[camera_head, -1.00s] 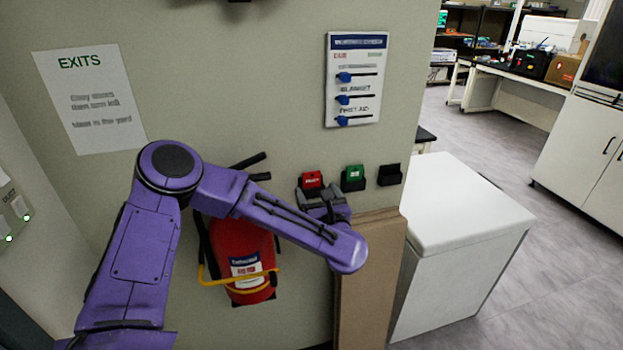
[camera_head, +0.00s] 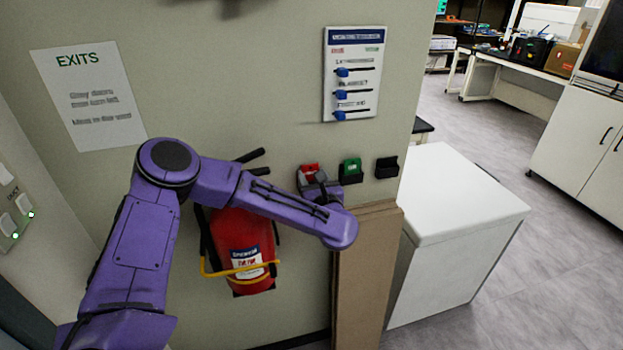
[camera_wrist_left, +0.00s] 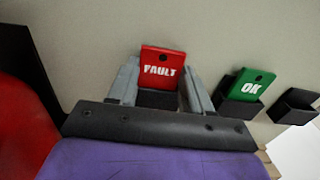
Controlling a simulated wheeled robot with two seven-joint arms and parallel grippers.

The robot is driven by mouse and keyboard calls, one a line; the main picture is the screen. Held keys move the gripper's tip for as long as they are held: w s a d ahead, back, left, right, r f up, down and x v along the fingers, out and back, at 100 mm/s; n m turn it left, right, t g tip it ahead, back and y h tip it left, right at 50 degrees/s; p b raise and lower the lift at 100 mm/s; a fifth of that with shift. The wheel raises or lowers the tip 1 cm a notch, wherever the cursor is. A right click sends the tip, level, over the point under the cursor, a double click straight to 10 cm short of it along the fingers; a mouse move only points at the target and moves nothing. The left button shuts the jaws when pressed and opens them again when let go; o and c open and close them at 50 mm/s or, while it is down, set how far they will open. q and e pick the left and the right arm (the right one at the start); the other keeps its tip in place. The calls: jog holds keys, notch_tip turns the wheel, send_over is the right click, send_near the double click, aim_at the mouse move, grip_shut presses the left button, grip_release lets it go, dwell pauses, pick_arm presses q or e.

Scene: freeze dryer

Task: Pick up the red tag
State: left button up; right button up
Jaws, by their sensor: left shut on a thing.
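The red tag (camera_wrist_left: 161,68), printed "FAULT", stands in a black holder on the wall in the left wrist view. It also shows in the head view (camera_head: 309,171), partly covered by my gripper. My left gripper (camera_wrist_left: 160,82) has a grey finger on each side of the tag and is shut on it. In the head view the left gripper (camera_head: 313,182) reaches up to the wall, with its fingers partly hidden. The tag's lower part is still inside its holder (camera_wrist_left: 157,99). My right gripper is not in view.
A green "OK" tag (camera_head: 350,168) sits in the holder to the right, beside an empty black holder (camera_head: 387,168). A red fire extinguisher (camera_head: 240,250) hangs below my arm. Brown boards (camera_head: 365,280) and a white cabinet (camera_head: 460,195) stand at the right.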

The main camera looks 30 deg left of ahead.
pick_arm(q)
notch_tip(320, 180, up, 2)
jog(key=shift+r+b, duration=0.1)
jog(key=shift+b, duration=0.25)
jog(key=s+d+r+b, duration=0.1)
jog(key=s+d+r, duration=0.3)
jog(key=r, duration=0.4)
jog(key=s+d+r+b, duration=0.2)
jog(key=s+d+r, duration=0.2)
jog(key=s+r, duration=0.3)
jog(key=shift+d+r, duration=0.3)
jog(key=shift+r, duration=0.8)
